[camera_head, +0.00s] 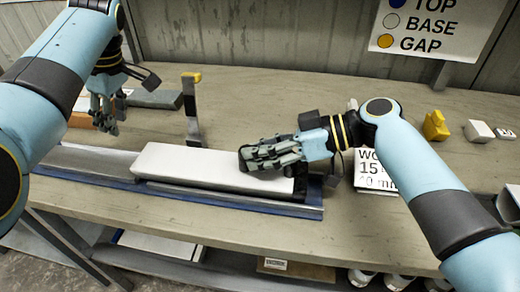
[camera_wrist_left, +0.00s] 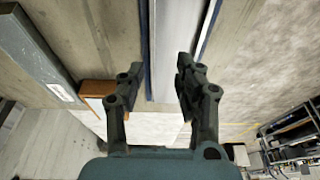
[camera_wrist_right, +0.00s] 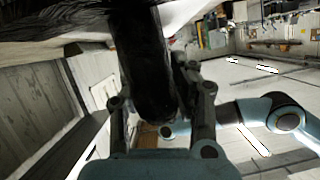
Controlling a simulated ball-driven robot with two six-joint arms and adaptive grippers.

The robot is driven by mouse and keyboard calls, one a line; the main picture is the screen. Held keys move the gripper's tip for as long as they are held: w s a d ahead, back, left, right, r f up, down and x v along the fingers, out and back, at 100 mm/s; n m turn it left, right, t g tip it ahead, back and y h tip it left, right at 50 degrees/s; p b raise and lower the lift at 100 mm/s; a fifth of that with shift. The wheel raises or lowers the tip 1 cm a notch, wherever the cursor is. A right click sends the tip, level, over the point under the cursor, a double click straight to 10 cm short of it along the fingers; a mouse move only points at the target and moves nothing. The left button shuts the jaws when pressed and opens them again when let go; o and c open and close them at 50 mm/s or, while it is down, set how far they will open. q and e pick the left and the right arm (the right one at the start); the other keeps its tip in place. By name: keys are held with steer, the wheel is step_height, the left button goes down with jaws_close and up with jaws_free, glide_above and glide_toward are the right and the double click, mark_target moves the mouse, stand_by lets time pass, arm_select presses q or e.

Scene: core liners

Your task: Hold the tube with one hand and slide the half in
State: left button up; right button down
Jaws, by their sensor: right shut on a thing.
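A long white rounded piece (camera_head: 190,165), which looks like a half liner, lies lengthwise in the blue rail (camera_head: 255,206). A grey channel (camera_head: 85,160) runs along the rail to its left and also shows in the left wrist view (camera_wrist_left: 177,50). My right gripper (camera_head: 252,160) is at the white piece's right end. In the right wrist view that gripper (camera_wrist_right: 160,95) is shut on a dark cylindrical thing (camera_wrist_right: 140,60), perhaps the tube's end. My left gripper (camera_head: 103,118) is open and empty behind the channel, its fingers apart in the left wrist view (camera_wrist_left: 157,85).
An upright post with a yellow top (camera_head: 192,110) stands behind the rail. A grey block (camera_head: 155,99) lies near my left gripper. A printed card (camera_head: 370,172) is right of the rail. Yellow (camera_head: 436,126) and white (camera_head: 478,131) blocks stand at the far right.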

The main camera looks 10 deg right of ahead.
arm_select(q)
steer(key=shift+c, duration=0.2)
steer(key=shift+m, duration=0.4)
steer(key=c, duration=0.5)
steer(key=shift+w+d+r+m, duration=0.1)
steer(key=shift+d+m, duration=0.15)
steer(key=shift+m, duration=0.45)
jaws_close()
steer(key=a+f+m, duration=0.1)
steer(key=f+m, duration=0.1)
steer(key=m, duration=0.1)
steer(key=s+a+f+m+h, duration=0.1)
steer(key=f+m, duration=0.1)
steer(key=m, duration=0.1)
steer(key=s+a+f+m+t+h, duration=0.1)
steer(key=a+f+m, duration=0.1)
steer(key=f+m, duration=0.1)
steer(key=shift+s+f+m, duration=0.1)
steer(key=shift+m, duration=0.3)
steer(key=shift+f, duration=0.6)
steer(key=shift+f, duration=0.1)
